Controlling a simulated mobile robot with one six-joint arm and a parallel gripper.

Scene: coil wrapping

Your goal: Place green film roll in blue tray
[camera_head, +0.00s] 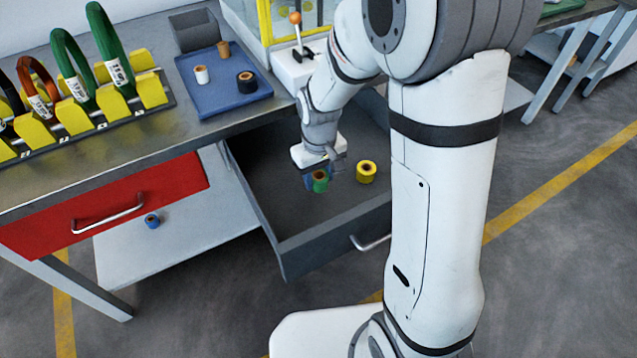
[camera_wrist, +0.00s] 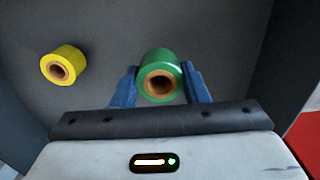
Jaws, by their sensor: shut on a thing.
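The green film roll (camera_head: 320,181) is in the open grey drawer, between the blue fingers of my gripper (camera_head: 326,178). In the wrist view the green film roll (camera_wrist: 160,74) stands with its brown core facing the camera, and my gripper (camera_wrist: 160,85) is shut on it, one finger on each side. I cannot tell whether the roll touches the drawer floor. The blue tray (camera_head: 217,103) lies on the workbench, behind and to the left of my gripper. It holds a white roll (camera_head: 201,75), a small brown roll (camera_head: 223,49) and a black roll (camera_head: 247,82).
A yellow roll (camera_head: 366,171), also in the wrist view (camera_wrist: 64,65), sits beside the green roll in the drawer (camera_head: 290,222). A grey bin (camera_head: 195,30) stands at the tray's back edge. A yellow rack (camera_head: 75,117) with coils is left of the tray. A blue roll (camera_head: 152,221) lies on the lower shelf.

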